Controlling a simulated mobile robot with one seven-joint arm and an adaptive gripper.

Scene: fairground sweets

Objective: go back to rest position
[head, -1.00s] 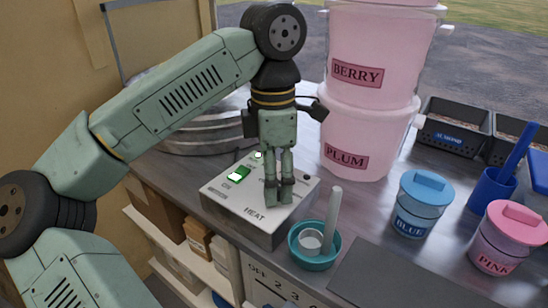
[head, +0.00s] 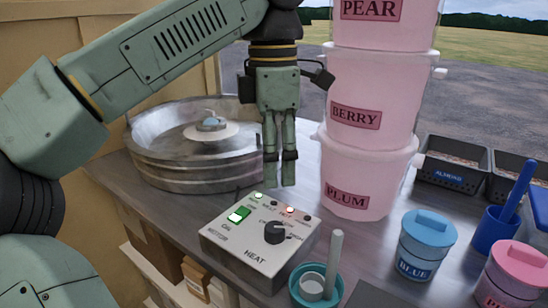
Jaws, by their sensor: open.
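My gripper (head: 279,180) hangs fingers down above and behind the control box, in front of the gap between the metal pan and the pink tubs. Its fingers hold nothing and look close together from this side, with a narrow gap between them. The grey control box (head: 240,248) has a black HEAT knob (head: 275,232), a green lit motor switch (head: 238,214) and several small indicator lamps, one of them red. My fingers are clear of the knob and the box.
The round metal pan (head: 160,165) stands at the back left. Stacked pink tubs (head: 367,165) stand close to the right of my gripper. A teal bowl (head: 308,290) with a scoop, a blue jar (head: 428,245), a pink jar (head: 515,275) and black trays (head: 452,165) fill the right side.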

